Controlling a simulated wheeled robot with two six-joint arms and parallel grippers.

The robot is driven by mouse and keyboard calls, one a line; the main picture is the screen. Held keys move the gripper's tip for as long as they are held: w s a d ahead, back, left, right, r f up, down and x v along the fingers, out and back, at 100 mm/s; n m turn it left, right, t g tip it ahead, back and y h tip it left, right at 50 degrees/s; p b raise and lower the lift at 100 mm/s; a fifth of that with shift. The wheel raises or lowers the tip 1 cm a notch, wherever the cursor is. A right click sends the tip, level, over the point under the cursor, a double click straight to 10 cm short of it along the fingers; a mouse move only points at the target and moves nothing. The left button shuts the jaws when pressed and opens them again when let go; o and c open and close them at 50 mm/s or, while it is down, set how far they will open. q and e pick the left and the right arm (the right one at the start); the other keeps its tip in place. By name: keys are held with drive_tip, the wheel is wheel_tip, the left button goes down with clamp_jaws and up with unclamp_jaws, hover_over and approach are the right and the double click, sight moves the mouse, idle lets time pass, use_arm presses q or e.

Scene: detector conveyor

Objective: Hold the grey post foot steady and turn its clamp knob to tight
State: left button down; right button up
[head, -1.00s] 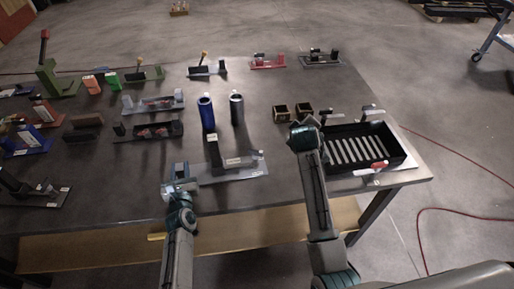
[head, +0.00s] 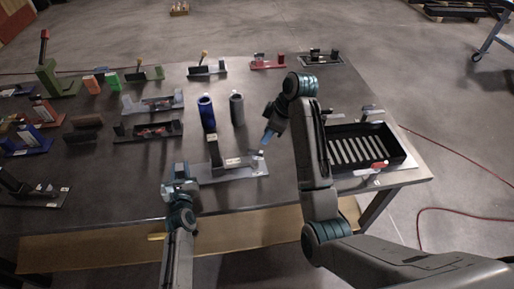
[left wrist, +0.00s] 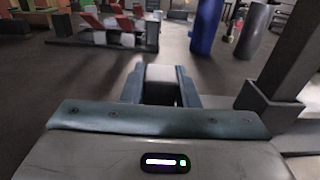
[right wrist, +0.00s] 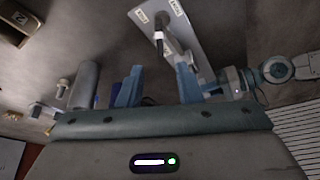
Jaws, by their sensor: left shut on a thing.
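The grey post foot (head: 245,173) lies flat on the table, with a dark upright post (head: 213,150) near its left half. My left gripper (head: 181,182) is at its left end. In the left wrist view, its fingers (left wrist: 161,85) close on a pale grey block of the foot. My right gripper (head: 268,136) hangs above the foot's right end, apart from it. In the right wrist view its fingers (right wrist: 157,88) are spread with nothing between them. A small upright piece (right wrist: 160,32) stands near the two labels; I cannot tell whether it is the clamp knob or its setting.
A blue cylinder (head: 206,112) and a grey cylinder (head: 237,109) stand behind the foot. A black slotted tray (head: 365,150) with a red-handled part is to the right. Other fixtures fill the table's left and back. Bare table lies between the foot and front edge.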

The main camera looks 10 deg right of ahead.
sight(255, 151)
drive_tip(key=x, duration=0.9)
drive_tip(key=shift+f, duration=0.15)
clamp_jaws()
